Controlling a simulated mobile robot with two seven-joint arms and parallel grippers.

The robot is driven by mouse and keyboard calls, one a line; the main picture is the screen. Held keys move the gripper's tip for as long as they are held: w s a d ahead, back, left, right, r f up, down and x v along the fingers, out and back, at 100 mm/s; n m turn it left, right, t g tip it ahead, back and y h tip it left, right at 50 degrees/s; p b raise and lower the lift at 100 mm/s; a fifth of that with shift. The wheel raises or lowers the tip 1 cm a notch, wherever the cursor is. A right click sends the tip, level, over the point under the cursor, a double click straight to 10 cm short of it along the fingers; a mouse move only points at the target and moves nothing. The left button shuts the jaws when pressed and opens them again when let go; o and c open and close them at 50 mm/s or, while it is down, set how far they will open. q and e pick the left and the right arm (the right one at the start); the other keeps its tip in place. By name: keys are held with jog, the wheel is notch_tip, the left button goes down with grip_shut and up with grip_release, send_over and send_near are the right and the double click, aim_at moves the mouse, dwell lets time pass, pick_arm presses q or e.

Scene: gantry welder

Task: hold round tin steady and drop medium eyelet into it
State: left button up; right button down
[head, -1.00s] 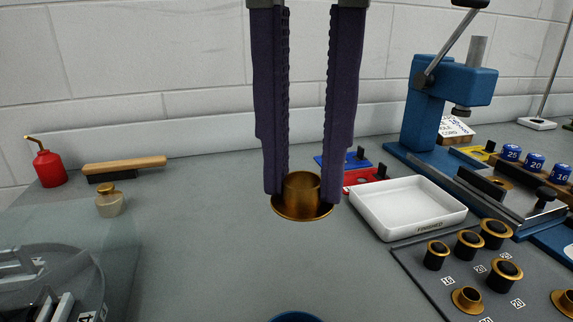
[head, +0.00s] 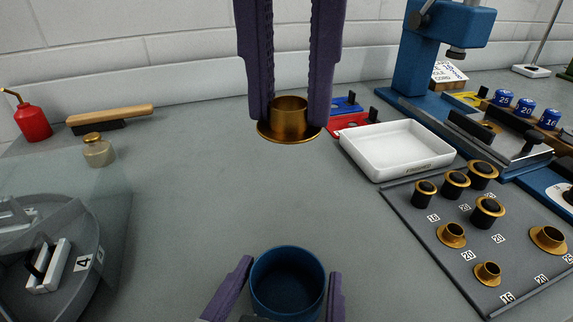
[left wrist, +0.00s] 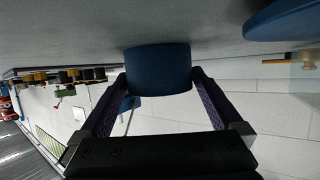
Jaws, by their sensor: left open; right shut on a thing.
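The round tin (head: 287,311) is a dark blue, open-topped cup standing upright on the grey bench at the bottom of the head view. It looks empty. My left gripper (head: 290,270) is open, with one finger on each side of the tin. In the left wrist view the tin (left wrist: 158,72) lies between the open fingertips (left wrist: 155,78). My right gripper (head: 289,112) is shut on the medium eyelet (head: 290,130), a brass flanged ring held flange down. It hangs above the bench, beyond the tin in the picture.
A white tray (head: 401,171) stands right of the eyelet. A grey board (head: 415,217) with several eyelets and a blue press (head: 425,65) are further right. A brush (head: 110,117), red oil can (head: 33,122) and small jar (head: 98,152) stand left. The middle bench is clear.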

pick_arm(q)
jog(key=shift+c, duration=0.2)
jog(key=c, duration=1.2)
pick_arm(e)
notch_tip(320, 180, down, 11)
dwell(0.9)
